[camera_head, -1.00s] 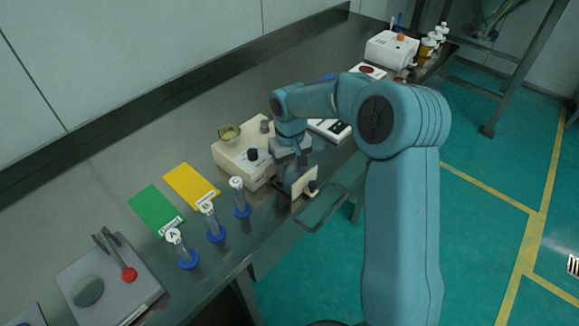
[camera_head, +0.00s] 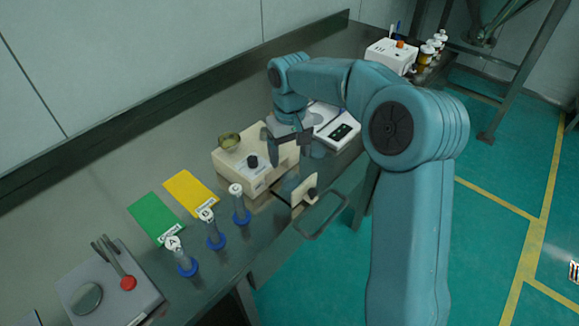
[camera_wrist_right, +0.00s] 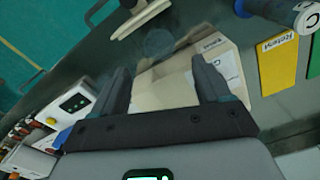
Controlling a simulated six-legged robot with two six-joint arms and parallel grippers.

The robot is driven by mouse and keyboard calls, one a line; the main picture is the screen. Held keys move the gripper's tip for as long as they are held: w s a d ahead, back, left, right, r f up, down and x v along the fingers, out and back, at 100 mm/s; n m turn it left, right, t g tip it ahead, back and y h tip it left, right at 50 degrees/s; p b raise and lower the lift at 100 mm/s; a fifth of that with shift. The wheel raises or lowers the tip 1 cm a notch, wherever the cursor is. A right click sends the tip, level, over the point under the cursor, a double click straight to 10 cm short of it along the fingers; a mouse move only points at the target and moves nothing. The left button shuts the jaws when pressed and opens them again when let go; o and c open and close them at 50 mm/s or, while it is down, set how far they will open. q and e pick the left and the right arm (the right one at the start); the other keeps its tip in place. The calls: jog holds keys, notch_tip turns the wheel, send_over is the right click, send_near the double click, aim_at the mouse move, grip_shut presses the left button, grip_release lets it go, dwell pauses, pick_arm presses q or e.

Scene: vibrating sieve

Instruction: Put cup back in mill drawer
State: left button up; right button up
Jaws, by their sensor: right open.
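The mill (camera_head: 236,165) is a cream box with a brass bowl on top and a black knob in front. Its drawer (camera_head: 305,190) is pulled out, with a cream front plate and a black knob; the plate also shows in the wrist view (camera_wrist_right: 140,19). A faint, round, see-through shape, apparently the cup (camera_wrist_right: 158,43), lies between that plate and the mill body; its exact seating is unclear. My right gripper (camera_head: 287,138) is above the mill's right side, its fingers spread and empty, and shows in the wrist view (camera_wrist_right: 160,82). My left gripper is out of view.
Capped vials A, B and C (camera_head: 214,229) stand left of the drawer near the table's front edge. Green (camera_head: 155,217) and yellow (camera_head: 188,190) cards lie behind them. A white scale (camera_head: 335,127) stands right of the mill.

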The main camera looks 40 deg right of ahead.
notch_tip(320, 180, up, 4)
jog(key=shift+f, duration=0.15)
dwell(0.3)
jog(key=shift+f, duration=0.1)
